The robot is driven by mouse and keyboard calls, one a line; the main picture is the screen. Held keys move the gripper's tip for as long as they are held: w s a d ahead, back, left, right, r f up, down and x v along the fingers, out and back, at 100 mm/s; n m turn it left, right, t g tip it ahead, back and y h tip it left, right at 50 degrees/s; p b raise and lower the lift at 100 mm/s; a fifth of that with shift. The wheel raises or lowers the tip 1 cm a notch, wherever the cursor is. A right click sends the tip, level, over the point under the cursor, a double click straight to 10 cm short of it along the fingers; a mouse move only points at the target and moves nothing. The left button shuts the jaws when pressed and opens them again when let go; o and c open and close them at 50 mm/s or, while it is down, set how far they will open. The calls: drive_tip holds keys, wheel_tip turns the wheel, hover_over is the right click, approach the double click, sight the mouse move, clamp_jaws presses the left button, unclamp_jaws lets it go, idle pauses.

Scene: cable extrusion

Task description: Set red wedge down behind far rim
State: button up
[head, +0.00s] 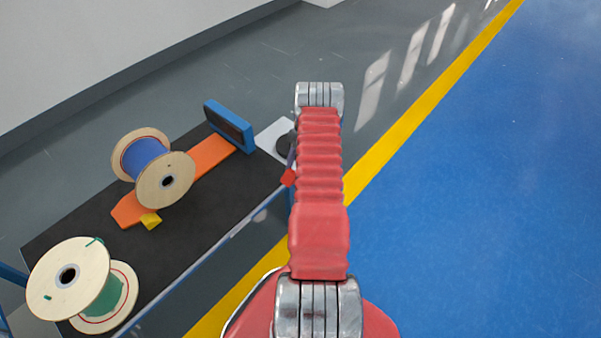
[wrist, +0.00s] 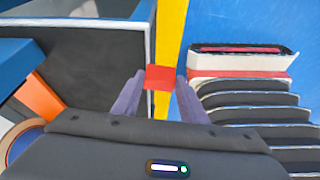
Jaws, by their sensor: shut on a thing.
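The red wedge (head: 288,177) shows as a small red piece at the left side of my arm in the head view. In the wrist view the wedge (wrist: 160,77) sits between the two purple fingertips of my gripper (wrist: 158,90), which is shut on it. It appears just past the table's right edge, above the yellow floor stripe. A wooden spool with blue cable (head: 147,153) rests on an orange plank (head: 207,158) on the black table. Its two round rims face lower right and upper left. My arm hides most of the gripper in the head view.
A yellow wedge (head: 151,221) lies by the blue spool's lower side. A blue upright plate (head: 229,127) stands at the plank's far end. A spool with green cable (head: 68,275) is at the table's lower left. The black tabletop (head: 215,226) is bare right of the plank.

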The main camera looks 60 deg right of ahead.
drive_tip(key=w+a+r+m+t+h, duration=0.1)
drive_tip(key=w+a+r+m, duration=0.3)
drive_tip(key=w+a+r, duration=0.6)
drive_tip(key=w+a+r+m+t+h, duration=0.15)
drive_tip(key=w+a+r+m, duration=0.25)
drive_tip(key=w+a+r, duration=0.65)
drive_tip(key=s+a+r+m, duration=0.1)
drive_tip(key=a+r+m, duration=0.1)
drive_tip(key=a+r, duration=0.4)
drive_tip(key=s+a+r+m+h, duration=0.1)
drive_tip(key=a+r, duration=0.5)
drive_tip(key=a, duration=0.7)
drive_tip(key=s+a+r+m+t+h, duration=0.1)
drive_tip(key=a+r+m, duration=0.3)
drive_tip(key=a, duration=0.5)
wheel_tip(320, 180, up, 2)
drive_tip(key=shift+s+a+r+m, duration=0.15)
drive_tip(key=shift+s+a+m, duration=0.2)
drive_tip(key=shift+s, duration=0.3)
drive_tip(key=shift+d, duration=0.1)
